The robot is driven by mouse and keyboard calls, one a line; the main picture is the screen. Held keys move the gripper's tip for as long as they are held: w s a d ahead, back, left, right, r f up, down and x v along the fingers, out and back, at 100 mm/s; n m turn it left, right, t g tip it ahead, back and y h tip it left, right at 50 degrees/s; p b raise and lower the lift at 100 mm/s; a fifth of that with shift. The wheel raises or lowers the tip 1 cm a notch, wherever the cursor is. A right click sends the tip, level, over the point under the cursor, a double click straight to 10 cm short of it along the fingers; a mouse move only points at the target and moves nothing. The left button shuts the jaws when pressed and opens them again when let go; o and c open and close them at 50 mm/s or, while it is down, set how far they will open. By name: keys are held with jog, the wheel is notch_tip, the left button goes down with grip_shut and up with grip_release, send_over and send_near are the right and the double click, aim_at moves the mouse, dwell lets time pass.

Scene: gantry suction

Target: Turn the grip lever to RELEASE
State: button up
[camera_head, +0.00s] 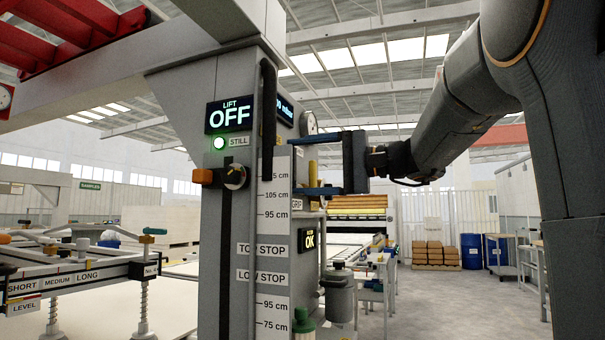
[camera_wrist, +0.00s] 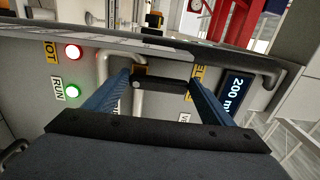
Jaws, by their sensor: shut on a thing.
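The grip lever shows in the wrist view as a short black bar (camera_wrist: 165,83) with a round end, on the grey panel (camera_wrist: 90,110) of the column. My gripper (camera_wrist: 160,78) reaches the panel with its blue fingers on either side of the bar, shut on it. A yellow label (camera_wrist: 197,82) by the right finger is partly covered, showing only "EL". Another yellow patch sits behind the left fingertip. In the head view my gripper (camera_head: 304,165) is at the right side of the column (camera_head: 205,280), above a partly hidden GRIP label (camera_head: 297,205). The lever's exact pointing is unclear.
The column carries a LIFT OFF display (camera_head: 230,115), a green STILL lamp (camera_head: 219,143) and an orange-ended handle (camera_head: 203,176). A dark vertical rail (camera_head: 268,120) stands close to my gripper. The wrist view shows a pressure display (camera_wrist: 233,92) and red and green lamps.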

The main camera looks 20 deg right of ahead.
dwell(0.3)
jog(key=o, duration=1.5)
jog(key=v, duration=0.8)
